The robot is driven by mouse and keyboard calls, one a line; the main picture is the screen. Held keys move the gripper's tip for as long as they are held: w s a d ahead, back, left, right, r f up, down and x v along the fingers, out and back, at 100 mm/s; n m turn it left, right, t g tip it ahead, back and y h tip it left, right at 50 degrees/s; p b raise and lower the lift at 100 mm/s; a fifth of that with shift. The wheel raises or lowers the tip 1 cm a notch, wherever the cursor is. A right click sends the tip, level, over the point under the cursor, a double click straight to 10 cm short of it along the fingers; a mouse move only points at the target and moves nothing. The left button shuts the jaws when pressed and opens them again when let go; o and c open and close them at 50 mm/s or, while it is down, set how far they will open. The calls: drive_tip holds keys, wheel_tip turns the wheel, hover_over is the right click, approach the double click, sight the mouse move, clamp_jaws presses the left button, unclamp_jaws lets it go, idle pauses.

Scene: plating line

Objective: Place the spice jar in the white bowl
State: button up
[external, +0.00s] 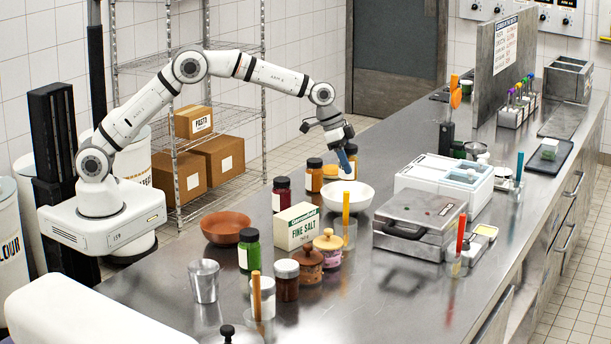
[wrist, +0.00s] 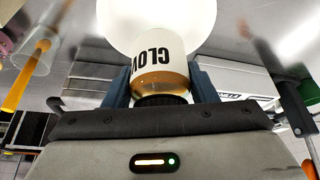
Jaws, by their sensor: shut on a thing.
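The spice jar (wrist: 160,75) has a white label reading "CLOV", brown contents and a dark cap. In the wrist view my gripper (wrist: 162,85) is shut on it, with a blue finger on each side and the cap toward the palm. In the external view my gripper (external: 343,162) points down by the far rim of the white bowl (external: 348,195), and the jar (external: 352,163) shows partly behind the fingers. The bowl also shows beyond the jar in the wrist view (wrist: 125,18). I cannot tell whether the jar touches the counter or the bowl.
Similar jars stand left of the bowl, one orange (external: 314,178) and one dark red (external: 281,195). A fine salt box (external: 297,226) and a clear cup with an orange handle (external: 343,233) stand in front. A white appliance (external: 440,185) is to the right.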

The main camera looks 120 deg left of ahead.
wheel_tip(320, 180, down, 9)
drive_tip(key=shift+p, duration=0.95)
drive_tip(key=shift+f, duration=0.15)
drive_tip(key=o, duration=1.1)
drive_tip(key=shift+o, duration=0.2)
